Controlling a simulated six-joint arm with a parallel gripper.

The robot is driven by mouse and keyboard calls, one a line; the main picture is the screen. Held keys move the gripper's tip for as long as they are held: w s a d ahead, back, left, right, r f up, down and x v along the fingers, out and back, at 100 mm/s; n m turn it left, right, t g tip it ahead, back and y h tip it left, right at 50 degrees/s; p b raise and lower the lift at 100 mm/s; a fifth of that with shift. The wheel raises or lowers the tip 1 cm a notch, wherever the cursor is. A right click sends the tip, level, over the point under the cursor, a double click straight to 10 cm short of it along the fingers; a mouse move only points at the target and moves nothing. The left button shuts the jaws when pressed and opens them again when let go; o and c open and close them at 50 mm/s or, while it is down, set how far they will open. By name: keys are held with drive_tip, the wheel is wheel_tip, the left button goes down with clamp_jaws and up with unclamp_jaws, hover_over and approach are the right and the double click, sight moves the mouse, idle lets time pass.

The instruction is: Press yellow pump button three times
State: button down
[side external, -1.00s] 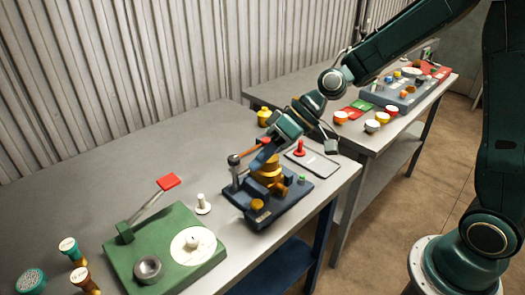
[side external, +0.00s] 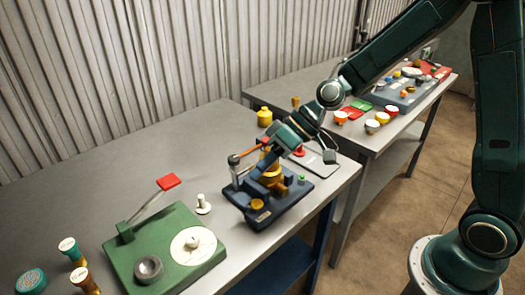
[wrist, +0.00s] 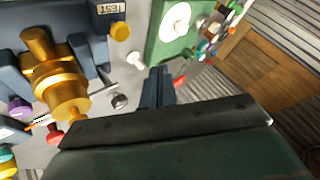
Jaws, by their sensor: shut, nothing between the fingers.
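The yellow button (side external: 257,204) sits at the front left corner of the dark blue pump base (side external: 283,208). In the wrist view the yellow button (wrist: 120,31) is beside a TEST label (wrist: 111,8). My gripper (side external: 246,187) is shut and empty, low over the left part of the base and close to the button. In the wrist view the closed fingers (wrist: 157,78) are below and right of the button, with a visible gap in the picture. The exact height of the fingertips above the base is hard to tell.
A brass valve body (wrist: 62,82) rises from the base, partly behind my arm. A green board (side external: 165,262) with a red-tipped lever lies to the left. A white knob (side external: 202,204) stands between them.

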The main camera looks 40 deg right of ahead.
sight(254, 203)
drive_tip(key=shift+f, duration=2.9)
drive_tip(key=shift+f, duration=1.2)
idle(1.6)
drive_tip(key=shift+r, duration=1.2)
drive_tip(key=shift+r, duration=0.1)
drive_tip(key=shift+r, duration=2.45)
